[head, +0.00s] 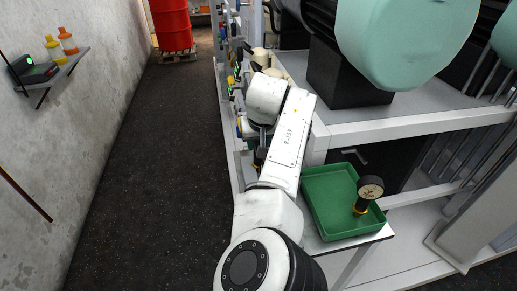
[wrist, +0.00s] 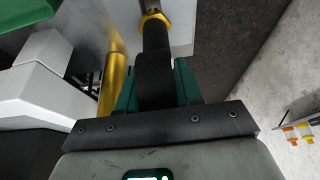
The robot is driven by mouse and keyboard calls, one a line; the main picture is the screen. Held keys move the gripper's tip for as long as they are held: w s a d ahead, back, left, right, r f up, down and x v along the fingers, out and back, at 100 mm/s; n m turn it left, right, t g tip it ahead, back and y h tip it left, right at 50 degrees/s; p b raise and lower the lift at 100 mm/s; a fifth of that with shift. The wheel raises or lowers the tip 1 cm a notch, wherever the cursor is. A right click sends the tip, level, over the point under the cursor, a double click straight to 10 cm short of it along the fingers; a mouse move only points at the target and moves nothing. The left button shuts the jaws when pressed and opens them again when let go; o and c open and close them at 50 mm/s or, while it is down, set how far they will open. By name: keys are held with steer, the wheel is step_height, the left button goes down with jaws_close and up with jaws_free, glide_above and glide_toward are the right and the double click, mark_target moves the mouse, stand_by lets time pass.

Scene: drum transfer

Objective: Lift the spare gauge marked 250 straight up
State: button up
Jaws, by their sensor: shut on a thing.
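In the wrist view my gripper (wrist: 158,82) has its green fingers shut on a dark gauge (wrist: 154,45), seen edge-on with a brass nut at its far end. Its dial face and marking do not show. Whether its brass end touches the pale surface beyond I cannot tell. In the head view my arm largely hides the gripper and the held gauge. Another gauge (head: 370,188), with a round dial, black body and brass base, stands in the green tray (head: 318,172) to the right of my arm. I cannot read its number.
A brass pipe (wrist: 114,85) runs close beside the left finger in the wrist view. In the head view a white bench frame (head: 410,124) stands right of my arm, with a large pale-green drum (head: 400,40) above. The dark floor (head: 150,170) at left is clear.

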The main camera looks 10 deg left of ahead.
jaws_close()
steer(key=shift+r, duration=0.15)
steer(key=shift+r, duration=0.4)
step_height(320, 180, up, 8)
steer(key=shift+r+b, duration=0.2)
steer(key=shift+b, duration=0.55)
steer(key=shift+f+b, duration=0.45)
steer(key=shift+f, duration=0.45)
